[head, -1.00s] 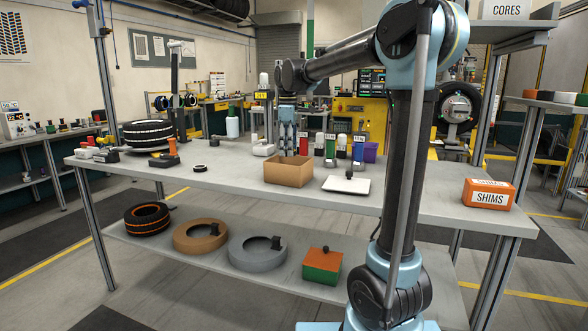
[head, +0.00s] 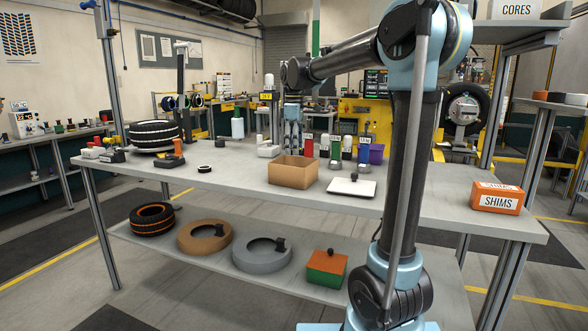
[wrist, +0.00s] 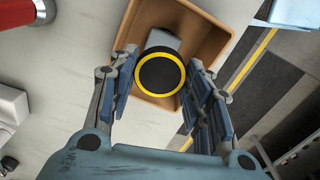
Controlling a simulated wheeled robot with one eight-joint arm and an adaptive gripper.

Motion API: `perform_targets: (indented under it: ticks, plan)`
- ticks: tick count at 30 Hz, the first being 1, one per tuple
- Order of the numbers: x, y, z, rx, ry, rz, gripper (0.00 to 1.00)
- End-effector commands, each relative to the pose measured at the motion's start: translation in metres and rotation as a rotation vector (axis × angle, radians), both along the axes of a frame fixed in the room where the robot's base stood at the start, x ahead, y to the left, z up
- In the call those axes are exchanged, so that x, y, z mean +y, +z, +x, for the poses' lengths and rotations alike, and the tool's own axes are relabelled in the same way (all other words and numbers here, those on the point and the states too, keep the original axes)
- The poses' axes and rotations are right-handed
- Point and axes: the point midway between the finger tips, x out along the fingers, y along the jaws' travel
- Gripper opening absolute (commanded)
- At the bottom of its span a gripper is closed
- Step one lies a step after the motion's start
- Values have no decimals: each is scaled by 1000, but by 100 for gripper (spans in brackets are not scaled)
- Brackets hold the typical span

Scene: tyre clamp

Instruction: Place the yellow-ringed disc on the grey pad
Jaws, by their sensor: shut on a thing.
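The yellow-ringed disc (wrist: 160,74) is black with a yellow rim and shows between my fingertips in the wrist view. My gripper (wrist: 160,88) is shut on it. In the head view my gripper (head: 293,145) points down just behind the brown open box (head: 294,174), and I cannot make out the disc there. In the wrist view the disc overlaps the open box (wrist: 218,40). A grey flat shape (wrist: 163,39) shows partly behind the disc, inside the box outline; the disc hides much of it, and I cannot tell if it is the grey pad.
A white plate with a black knob (head: 350,188) lies right of the box. Red, green and white bottles (head: 324,145) stand behind it. An orange SHIMS box (head: 497,198) sits at the right.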

Motion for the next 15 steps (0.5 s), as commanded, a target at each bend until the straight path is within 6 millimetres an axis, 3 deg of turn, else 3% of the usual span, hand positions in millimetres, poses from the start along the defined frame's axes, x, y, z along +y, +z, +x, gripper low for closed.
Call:
perform_targets:
  ticks: [3,11,15]
  plan:
    - [0,-17,0,0,0,0,22]
    - [0,-34,0,0,0,0,22]
    - [0,-53,0,0,0,0,22]
